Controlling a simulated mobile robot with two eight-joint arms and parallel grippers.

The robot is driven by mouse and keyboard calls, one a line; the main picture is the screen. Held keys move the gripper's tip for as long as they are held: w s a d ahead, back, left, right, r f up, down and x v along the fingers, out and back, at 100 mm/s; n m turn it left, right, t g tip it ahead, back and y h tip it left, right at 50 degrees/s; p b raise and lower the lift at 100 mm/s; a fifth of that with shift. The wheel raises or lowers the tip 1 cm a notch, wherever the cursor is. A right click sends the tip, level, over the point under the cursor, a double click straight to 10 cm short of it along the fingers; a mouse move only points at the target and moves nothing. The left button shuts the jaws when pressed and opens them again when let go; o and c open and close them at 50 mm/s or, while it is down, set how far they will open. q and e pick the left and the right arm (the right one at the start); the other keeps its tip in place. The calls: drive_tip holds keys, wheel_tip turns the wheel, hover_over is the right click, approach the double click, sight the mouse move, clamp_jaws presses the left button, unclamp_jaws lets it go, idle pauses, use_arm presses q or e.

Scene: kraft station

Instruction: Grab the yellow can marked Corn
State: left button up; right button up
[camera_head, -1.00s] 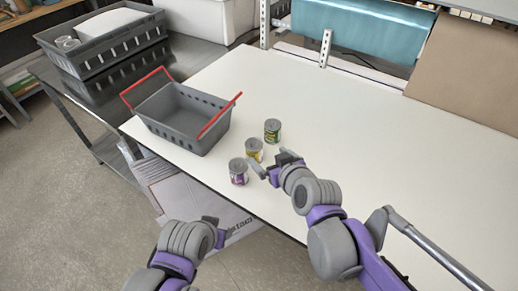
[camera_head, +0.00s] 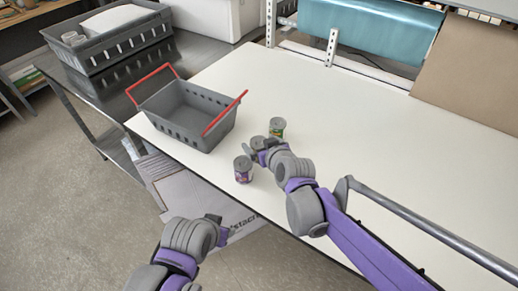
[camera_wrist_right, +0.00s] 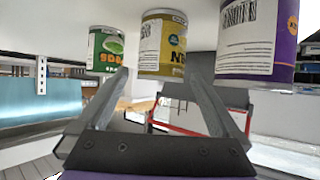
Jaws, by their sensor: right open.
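The yellow can (camera_head: 257,142) stands on the white table between two other cans, mostly hidden behind my right gripper in the head view. In the right wrist view, which is upside down, the yellow can (camera_wrist_right: 163,45) sits between the fingertips of my right gripper (camera_wrist_right: 160,75). The right gripper (camera_head: 261,152) is open, with its fingers at the can; I cannot tell whether they touch it. My left gripper (camera_head: 218,228) is low, in front of the table edge; its jaws are not clear.
A purple can (camera_head: 243,170) stands close in front of the yellow one and a green can (camera_head: 277,127) just behind it. A grey basket with red handles (camera_head: 188,115) stands to the left. The table's right side (camera_head: 400,150) is clear.

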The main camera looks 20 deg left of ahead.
drive_tip(key=shift+s, duration=0.1)
drive_tip(key=c, duration=1.5)
